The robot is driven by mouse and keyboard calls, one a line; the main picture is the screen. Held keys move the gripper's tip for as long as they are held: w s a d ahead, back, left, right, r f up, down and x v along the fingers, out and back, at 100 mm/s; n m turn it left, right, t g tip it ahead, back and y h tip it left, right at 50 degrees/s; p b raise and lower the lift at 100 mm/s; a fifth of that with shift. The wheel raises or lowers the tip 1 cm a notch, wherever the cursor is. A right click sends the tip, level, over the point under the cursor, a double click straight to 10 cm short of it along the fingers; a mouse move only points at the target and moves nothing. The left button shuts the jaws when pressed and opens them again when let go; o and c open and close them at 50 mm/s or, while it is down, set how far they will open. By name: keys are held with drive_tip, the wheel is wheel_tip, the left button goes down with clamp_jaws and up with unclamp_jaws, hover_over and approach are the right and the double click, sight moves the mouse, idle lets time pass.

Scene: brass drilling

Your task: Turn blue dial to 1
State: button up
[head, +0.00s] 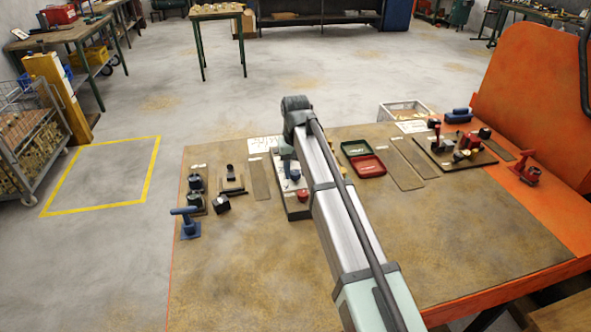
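A small blue dial (295,174) shows on a control panel (291,208) with a pale top near the middle of the table. A red knob (302,195) sits on the same panel, nearer the front. My gripper (288,168) points down over the panel, right at or just above the blue dial. I cannot tell whether it touches the dial, or whether its fingers are open or shut. My arm hides the right part of the panel. The dial's marks and its setting are too small to read.
Green and red trays (367,165) lie right of my arm. A board with red and dark parts (463,149) is farther right. Dark blocks (221,203) and a blue clamp-like tool (187,222) stand at the left. The table's front (240,285) is clear.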

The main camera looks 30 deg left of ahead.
sight(296, 173)
drive_tip(key=o, duration=0.3)
wheel_tip(296, 173, up, 14)
idle(0.8)
drive_tip(key=shift+w+f, duration=0.1)
